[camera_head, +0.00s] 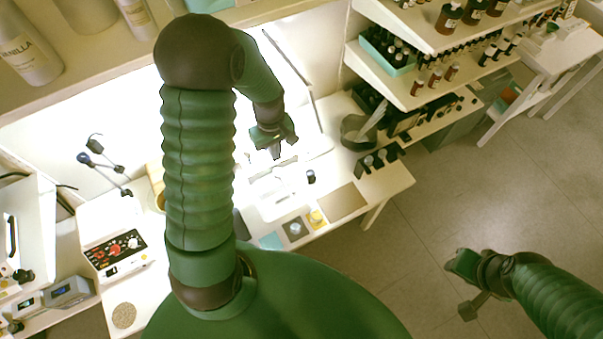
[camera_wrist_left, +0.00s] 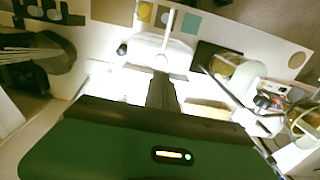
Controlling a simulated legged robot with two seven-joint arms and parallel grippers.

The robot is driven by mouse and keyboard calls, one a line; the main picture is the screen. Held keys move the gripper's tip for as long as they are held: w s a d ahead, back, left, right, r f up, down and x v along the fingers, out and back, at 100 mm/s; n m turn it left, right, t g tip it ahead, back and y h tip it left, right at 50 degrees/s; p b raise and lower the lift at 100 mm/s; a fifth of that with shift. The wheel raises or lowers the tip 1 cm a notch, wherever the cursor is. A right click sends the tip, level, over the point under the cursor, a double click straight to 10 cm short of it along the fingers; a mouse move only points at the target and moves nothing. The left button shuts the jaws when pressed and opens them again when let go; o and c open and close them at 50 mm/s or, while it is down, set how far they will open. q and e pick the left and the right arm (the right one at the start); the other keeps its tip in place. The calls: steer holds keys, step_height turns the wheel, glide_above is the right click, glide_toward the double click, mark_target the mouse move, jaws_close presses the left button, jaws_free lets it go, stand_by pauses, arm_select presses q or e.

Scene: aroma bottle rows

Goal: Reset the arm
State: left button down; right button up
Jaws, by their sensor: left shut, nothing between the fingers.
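My left arm rises in the middle of the head view and bends over the lit table (camera_head: 345,203). Its gripper (camera_head: 275,150) points down above a white device, with its fingers together and nothing between them. In the left wrist view the left gripper's closed fingers (camera_wrist_left: 162,92) show as one dark bar in front of the white device (camera_wrist_left: 160,50). My right gripper (camera_head: 466,288) is at the lower right of the head view, over the bare floor. It is small and turned, so its jaw opening is unclear.
Shelves with brown bottles (camera_head: 448,17) stand at the upper right. A black rack (camera_head: 378,160) stands on the table's right part. Coloured squares lie along the front edge, including a brown mat (camera_head: 342,202). A control panel (camera_head: 115,248) is at left. The floor (camera_head: 420,230) at right is clear.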

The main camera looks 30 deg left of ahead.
arm_select(q)
steer(key=s+d+f+m+t+b, duration=0.2)
steer(key=s+d+f+m+b, duration=0.3)
steer(key=d+f+m+b, duration=0.5)
steer(key=d+m+b, duration=0.2)
steer(key=d+b, duration=0.2)
steer(key=b, duration=0.4)
steer(key=shift+s+f+m+t, duration=0.2)
steer(key=shift+m+t, duration=0.1)
steer(key=shift+d, duration=0.35)
steer(key=shift+a, duration=0.2)
steer(key=shift+d, duration=0.1)
